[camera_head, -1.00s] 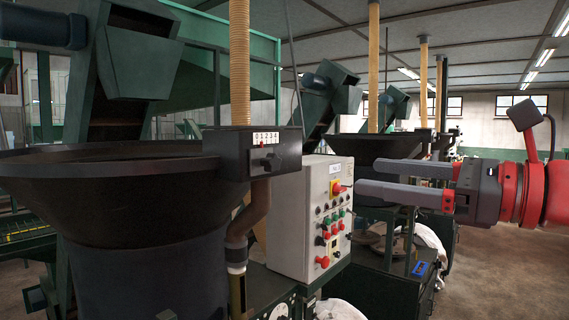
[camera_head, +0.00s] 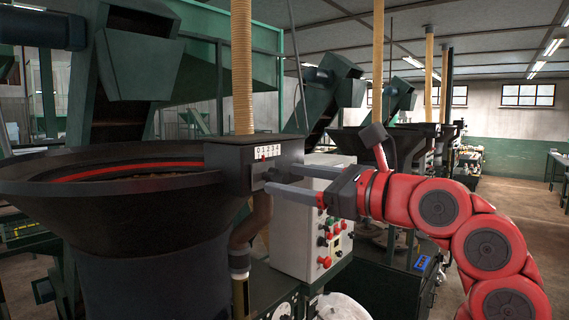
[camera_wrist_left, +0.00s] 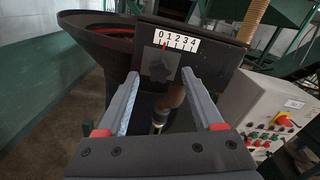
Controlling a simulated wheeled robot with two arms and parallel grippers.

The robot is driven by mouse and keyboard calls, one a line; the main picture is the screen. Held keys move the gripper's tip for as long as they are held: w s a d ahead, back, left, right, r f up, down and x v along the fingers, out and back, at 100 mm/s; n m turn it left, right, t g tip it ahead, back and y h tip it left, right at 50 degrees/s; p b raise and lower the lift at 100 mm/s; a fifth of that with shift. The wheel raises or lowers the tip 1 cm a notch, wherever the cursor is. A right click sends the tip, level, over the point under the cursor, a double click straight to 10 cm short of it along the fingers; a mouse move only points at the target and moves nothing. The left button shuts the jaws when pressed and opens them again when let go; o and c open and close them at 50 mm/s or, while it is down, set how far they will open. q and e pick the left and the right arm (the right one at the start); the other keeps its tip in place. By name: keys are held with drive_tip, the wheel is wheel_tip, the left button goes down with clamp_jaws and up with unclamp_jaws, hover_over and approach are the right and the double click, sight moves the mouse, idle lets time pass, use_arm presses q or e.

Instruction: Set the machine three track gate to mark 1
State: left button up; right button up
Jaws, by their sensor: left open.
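The gate's dark box (camera_head: 262,152) sits on the rim of the large black hopper. Its white scale (camera_wrist_left: 178,39) reads 0 to 4, with a small red pointer (camera_wrist_left: 165,46) at the low end, around 0 to 1; I cannot tell exactly. My left gripper (camera_head: 279,177) is open and points at the box from the right. In the left wrist view its fingertips (camera_wrist_left: 160,75) lie either side of the knob's line, with nothing held. Contact cannot be told. In the head view the fingers partly cover the knob.
The black hopper (camera_head: 120,215) fills the left. A grey control box (camera_head: 295,240) with coloured buttons stands close below my left gripper. A tan ribbed hose (camera_head: 241,70) rises behind the gate box. More machines stand behind. Open floor lies to the right.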

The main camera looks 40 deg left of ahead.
use_arm(q)
drive_tip(key=shift+a, duration=0.95)
drive_tip(key=shift+c, duration=0.2)
clamp_jaws()
idle(0.4)
